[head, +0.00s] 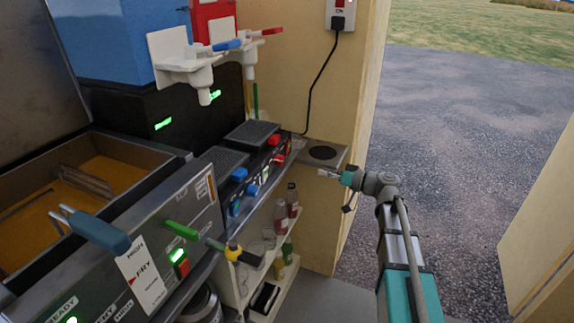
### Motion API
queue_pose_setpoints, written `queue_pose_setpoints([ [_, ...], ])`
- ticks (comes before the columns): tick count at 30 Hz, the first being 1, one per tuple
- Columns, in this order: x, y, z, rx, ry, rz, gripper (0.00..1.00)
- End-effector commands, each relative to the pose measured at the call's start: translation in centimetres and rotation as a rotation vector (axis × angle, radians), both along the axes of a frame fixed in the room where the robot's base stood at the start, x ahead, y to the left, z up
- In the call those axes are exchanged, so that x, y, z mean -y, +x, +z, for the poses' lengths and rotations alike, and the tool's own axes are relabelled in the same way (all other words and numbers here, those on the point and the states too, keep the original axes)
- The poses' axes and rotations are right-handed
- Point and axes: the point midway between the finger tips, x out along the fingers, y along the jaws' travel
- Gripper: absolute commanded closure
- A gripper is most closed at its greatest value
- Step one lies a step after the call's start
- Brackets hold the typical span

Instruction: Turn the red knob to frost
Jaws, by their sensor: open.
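The slush machine (125,115) stands at the back left, with a blue tank and a red tank. On its low front panel, red controls (275,140) sit at the right end and blue ones (252,190) further left. One red part, lower on the panel, looks like the red knob (279,158). It is small, and I cannot read its setting or any frost mark. My gripper (321,173) is open and empty, to the right of the panel and apart from it, in front of a grey shelf with a dark round spot (323,152).
A fryer (150,260) with a blue-handled basket, a green lever and a red switch fills the lower left. Bottles (281,215) stand on low shelves below the panel. A wooden wall post (345,90) carries a socket and a hanging black cable. Open tarmac lies right.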

Motion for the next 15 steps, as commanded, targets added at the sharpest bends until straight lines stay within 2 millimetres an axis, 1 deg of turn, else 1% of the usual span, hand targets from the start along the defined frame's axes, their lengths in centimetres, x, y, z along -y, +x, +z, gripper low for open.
queue_pose_setpoints([
  [8, -0.3, 0.1, 0.0, -0.002, -0.001, 0.001, 0.14],
  [15, -1.9, 0.7, 0.0, -0.002, -0.002, 0.002, 0.14],
])
